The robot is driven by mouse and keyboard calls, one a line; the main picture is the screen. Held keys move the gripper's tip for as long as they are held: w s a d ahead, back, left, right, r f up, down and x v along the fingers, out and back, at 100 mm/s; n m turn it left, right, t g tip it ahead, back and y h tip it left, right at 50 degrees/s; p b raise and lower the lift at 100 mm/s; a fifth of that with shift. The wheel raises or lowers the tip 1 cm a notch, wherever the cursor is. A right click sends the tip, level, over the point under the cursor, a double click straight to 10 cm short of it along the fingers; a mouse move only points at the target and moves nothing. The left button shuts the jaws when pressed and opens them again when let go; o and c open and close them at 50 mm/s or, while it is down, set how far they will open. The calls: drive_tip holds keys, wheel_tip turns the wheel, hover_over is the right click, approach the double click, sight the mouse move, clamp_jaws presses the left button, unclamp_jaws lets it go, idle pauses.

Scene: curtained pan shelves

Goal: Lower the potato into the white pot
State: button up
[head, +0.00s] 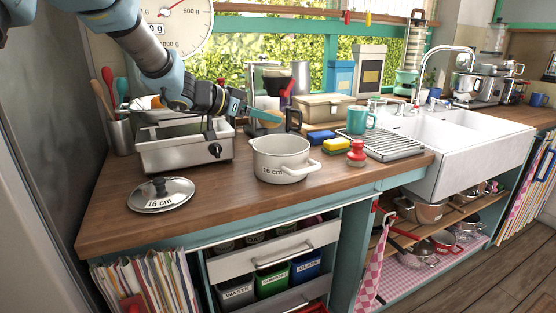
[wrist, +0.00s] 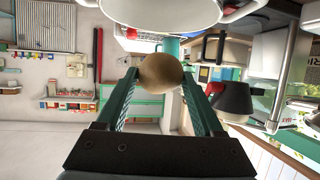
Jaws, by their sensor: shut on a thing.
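The white pot (head: 283,163), marked "16 cm", stands open-topped on the wooden counter. My gripper (head: 256,112) is just above and behind the pot's rim, at its left side. It is shut on the tan potato (head: 267,117), which sticks out from the fingertips above the pot. In the wrist view the potato (wrist: 162,73) sits between both green fingers of my gripper (wrist: 160,82). Part of the white pot (wrist: 165,12) shows at the top of that view. The pot's inside bottom is hidden.
A lid (head: 161,195) marked "16 cm" lies left of the pot. A metal appliance (head: 184,150) stands behind it.

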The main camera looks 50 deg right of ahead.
idle(0.5)
wheel_tip(320, 180, down, 7)
drive_tip(key=b, duration=0.2)
drive_tip(key=shift+b, duration=0.4)
idle(0.7)
drive_tip(key=shift+f+b, duration=0.3)
drive_tip(key=shift+f, duration=0.35)
idle(0.7)
drive_tip(key=o, duration=1.5)
drive_tip(key=shift+a, duration=0.15)
drive_tip(key=b+v, duration=0.1)
drive_tip(key=v, duration=0.9)
drive_tip(key=shift+a+r, duration=0.2)
drive_tip(key=shift+r, duration=0.1)
